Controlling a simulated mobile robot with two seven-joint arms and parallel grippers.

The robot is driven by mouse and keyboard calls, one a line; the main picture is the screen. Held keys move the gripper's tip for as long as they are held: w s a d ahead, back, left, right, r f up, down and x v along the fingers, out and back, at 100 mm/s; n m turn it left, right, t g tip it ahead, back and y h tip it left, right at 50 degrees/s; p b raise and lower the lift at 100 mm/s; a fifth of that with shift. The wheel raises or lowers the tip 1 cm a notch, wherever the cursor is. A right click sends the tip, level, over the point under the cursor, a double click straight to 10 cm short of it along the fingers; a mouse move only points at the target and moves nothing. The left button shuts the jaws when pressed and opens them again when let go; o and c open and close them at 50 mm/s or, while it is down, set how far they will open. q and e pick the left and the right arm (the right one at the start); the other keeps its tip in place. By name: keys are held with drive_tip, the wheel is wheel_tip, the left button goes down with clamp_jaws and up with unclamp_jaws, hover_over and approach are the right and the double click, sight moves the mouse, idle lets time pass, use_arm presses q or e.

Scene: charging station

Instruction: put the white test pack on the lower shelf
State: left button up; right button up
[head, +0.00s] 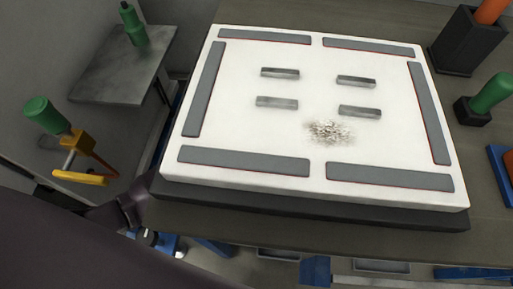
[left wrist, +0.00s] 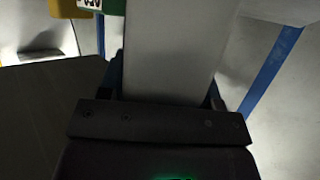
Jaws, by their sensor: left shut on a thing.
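In the left wrist view a plain pale block, which looks like the white test pack (left wrist: 172,48), stands between the fingers of my left gripper (left wrist: 165,85). The gripper is shut on it, and its far end runs out of the top of the picture. In the head view my left arm comes in from the lower left and reaches down beside the table's front left corner. Its fingers and the pack are mostly hidden there. No lower shelf can be made out for certain. My right gripper is not in view.
A large white panel (head: 225,92) with grey strips and a dark smudge lies on the table. A grey side shelf (head: 115,78) holds a green bottle (head: 133,24). A green-handled yellow tool (head: 75,139) is at left. Trays (head: 381,266) and blue parts show below the table.

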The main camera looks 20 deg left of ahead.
use_arm(q)
drive_tip(key=o, duration=0.8)
drive_tip(key=shift+f, duration=0.15)
drive_tip(key=o, duration=0.4)
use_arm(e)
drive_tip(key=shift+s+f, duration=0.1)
use_arm(q)
drive_tip(key=shift+o, duration=0.2)
drive_tip(key=shift+r, duration=0.25)
drive_tip(key=shift+s+a+r, duration=0.15)
drive_tip(key=p+v, duration=0.3)
drive_tip(key=v, duration=0.8)
drive_tip(key=shift+s, duration=0.25)
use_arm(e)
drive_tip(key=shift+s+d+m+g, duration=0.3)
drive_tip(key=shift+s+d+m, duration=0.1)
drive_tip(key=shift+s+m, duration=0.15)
use_arm(q)
drive_tip(key=shift+a, duration=0.1)
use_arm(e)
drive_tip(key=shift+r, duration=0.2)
